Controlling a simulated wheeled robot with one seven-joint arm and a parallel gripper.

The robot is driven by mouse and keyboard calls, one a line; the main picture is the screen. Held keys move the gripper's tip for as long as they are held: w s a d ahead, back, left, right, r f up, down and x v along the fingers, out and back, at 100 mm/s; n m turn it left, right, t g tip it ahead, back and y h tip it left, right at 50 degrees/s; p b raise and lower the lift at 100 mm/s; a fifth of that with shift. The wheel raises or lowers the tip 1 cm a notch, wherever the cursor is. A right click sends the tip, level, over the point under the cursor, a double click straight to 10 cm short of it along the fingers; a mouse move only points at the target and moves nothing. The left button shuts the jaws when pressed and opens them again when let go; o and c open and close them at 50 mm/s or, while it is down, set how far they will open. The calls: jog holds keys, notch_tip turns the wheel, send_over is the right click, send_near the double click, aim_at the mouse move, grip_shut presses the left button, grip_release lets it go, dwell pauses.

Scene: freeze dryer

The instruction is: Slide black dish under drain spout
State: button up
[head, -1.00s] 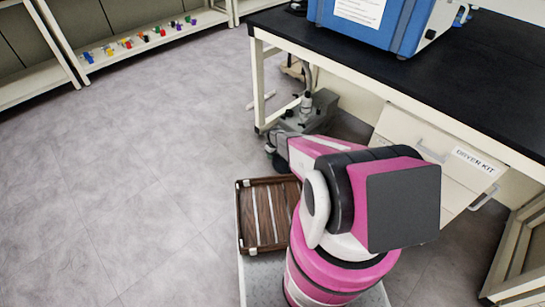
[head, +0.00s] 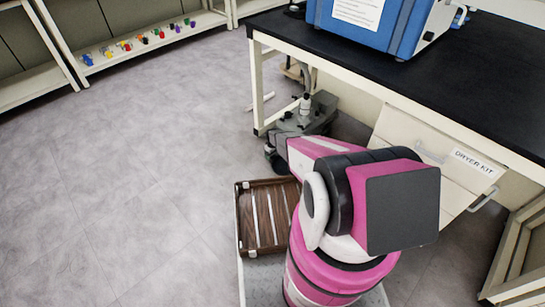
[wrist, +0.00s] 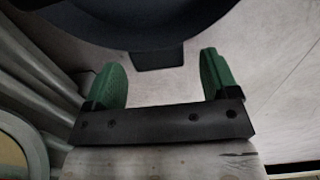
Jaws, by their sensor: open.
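The black dish (wrist: 150,20) fills the top of the wrist view, cut off by the frame. A short dark tab (wrist: 157,57) juts from its rim. My gripper (wrist: 160,72) is open, with its two green fingers spread to the left and right of the tab. The tab lies between the fingers with a gap on each side. In the head view my pink arm hides the gripper and the dish. I cannot make out a drain spout in either view.
A blue freeze dryer (head: 365,22) stands on a black-topped bench (head: 440,85). Below are a drawer labelled DRYER KIT (head: 440,150) and a grey pump (head: 308,118). A slatted brown crate (head: 262,215) is beside my arm. Floor at left is clear.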

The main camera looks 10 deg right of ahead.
notch_tip(320, 180, up, 9)
jog(key=shift+r, duration=0.2)
dwell(0.5)
